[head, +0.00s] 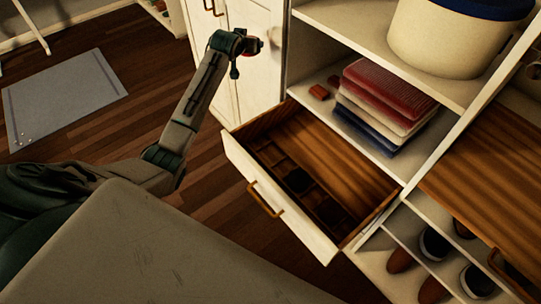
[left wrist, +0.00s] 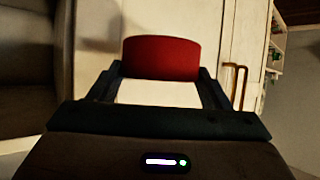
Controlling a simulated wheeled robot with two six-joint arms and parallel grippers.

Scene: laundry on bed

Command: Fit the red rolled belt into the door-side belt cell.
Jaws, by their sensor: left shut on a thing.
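The red rolled belt (left wrist: 160,57) is held between the fingertips of my left gripper (left wrist: 160,78) in the left wrist view. In the head view my left gripper (head: 250,46) is up in front of the white cabinet doors, above and behind the open drawer (head: 237,153). Only a little red shows at its tip there. The drawer has small divided cells (head: 278,163) along its left part and a wide bare wooden part on its right. A dark thing (head: 298,181) lies in one cell; the cells are too dark to tell more. My right gripper is out of view.
A cream bin (head: 445,40) with a blue rim stands higher. Shoes (head: 433,245) sit in cubbies at right. A grey mat (head: 65,97) lies on the floor.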

